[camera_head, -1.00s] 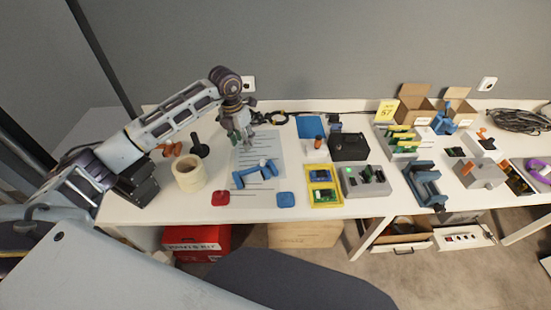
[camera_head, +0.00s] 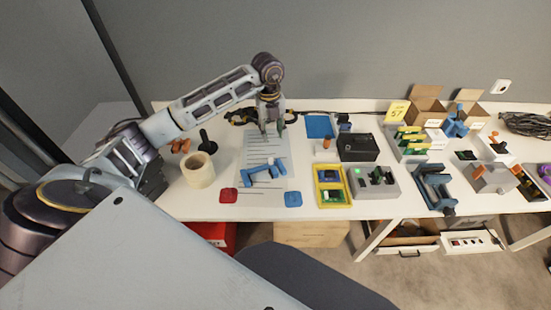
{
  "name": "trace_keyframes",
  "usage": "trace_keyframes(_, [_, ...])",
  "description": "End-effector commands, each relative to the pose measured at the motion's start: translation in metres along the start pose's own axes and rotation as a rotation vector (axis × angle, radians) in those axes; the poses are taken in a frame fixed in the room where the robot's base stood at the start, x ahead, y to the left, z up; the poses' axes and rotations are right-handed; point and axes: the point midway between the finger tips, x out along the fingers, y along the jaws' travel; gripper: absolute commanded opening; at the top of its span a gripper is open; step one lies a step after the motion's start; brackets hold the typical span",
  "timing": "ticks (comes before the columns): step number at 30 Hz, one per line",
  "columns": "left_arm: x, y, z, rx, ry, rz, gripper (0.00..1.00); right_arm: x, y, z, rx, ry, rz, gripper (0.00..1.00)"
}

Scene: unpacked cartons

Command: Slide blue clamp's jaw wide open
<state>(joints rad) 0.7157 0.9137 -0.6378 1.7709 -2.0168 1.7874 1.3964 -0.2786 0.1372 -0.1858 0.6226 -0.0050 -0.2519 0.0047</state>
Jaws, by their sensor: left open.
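A blue clamp (camera_head: 262,173) lies on a pale printed sheet (camera_head: 252,150) on the white table, between a red pad (camera_head: 228,195) and a blue pad (camera_head: 293,199). Its bar runs roughly left to right, with raised parts near its ends. How wide its jaw stands is too small to tell. My left gripper (camera_head: 272,130) points down over the far part of the sheet, behind the clamp and apart from it. It is open and its fingers hold nothing. My right gripper is not in view.
A tape roll (camera_head: 199,171) and a black stand (camera_head: 207,144) are left of the sheet. A yellow tray (camera_head: 331,187), a grey box (camera_head: 375,183) and a black box (camera_head: 357,148) are right. A larger blue vise-like device (camera_head: 433,187) stands farther right.

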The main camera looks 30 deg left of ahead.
Motion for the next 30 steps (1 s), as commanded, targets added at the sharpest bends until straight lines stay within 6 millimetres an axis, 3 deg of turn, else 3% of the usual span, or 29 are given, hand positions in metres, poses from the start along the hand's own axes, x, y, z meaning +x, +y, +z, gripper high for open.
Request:
trace_keyframes(21, [-0.0002, 0.0101, -0.0018, -0.742, -0.011, 0.046, 0.4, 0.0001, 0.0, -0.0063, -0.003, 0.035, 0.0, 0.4])
trace_keyframes(30, [-0.0002, 0.0101, -0.0017, -0.873, -0.014, 0.046, 0.4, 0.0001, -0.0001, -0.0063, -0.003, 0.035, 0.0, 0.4])
